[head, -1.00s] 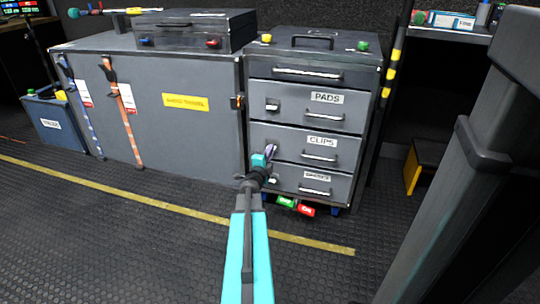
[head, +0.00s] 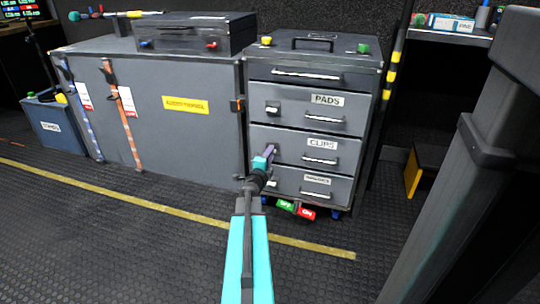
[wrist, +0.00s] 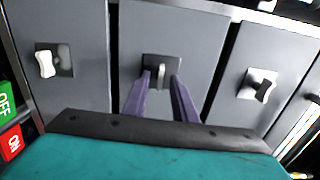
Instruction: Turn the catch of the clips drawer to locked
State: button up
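The clips drawer (head: 290,138) is the grey drawer labelled CLIPS, between the PADS drawer and a lower drawer in the head view. It is closed. In the wrist view the clips drawer (wrist: 190,30) is the middle panel. Its catch (wrist: 160,76) is a small pale lever on a dark square plate. My gripper (head: 270,152) is at the left side of this drawer front and hides the catch in the head view. In the wrist view its two purple fingers (wrist: 161,85) stand open on either side of the lever, with gaps visible. I cannot tell whether they touch it.
The PADS drawer catch (wrist: 257,86) and lower drawer catch (wrist: 47,63) flank the clips catch in the wrist view. A large grey case (head: 150,130) stands left. Open floor lies in front.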

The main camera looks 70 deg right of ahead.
jog(key=a+p, duration=0.8)
jog(key=a, duration=0.5)
jog(key=shift+s+a+p, duration=0.35)
jog(key=shift+s, duration=0.05)
dwell(0.6)
jog(key=shift+w, duration=0.1)
dwell(0.5)
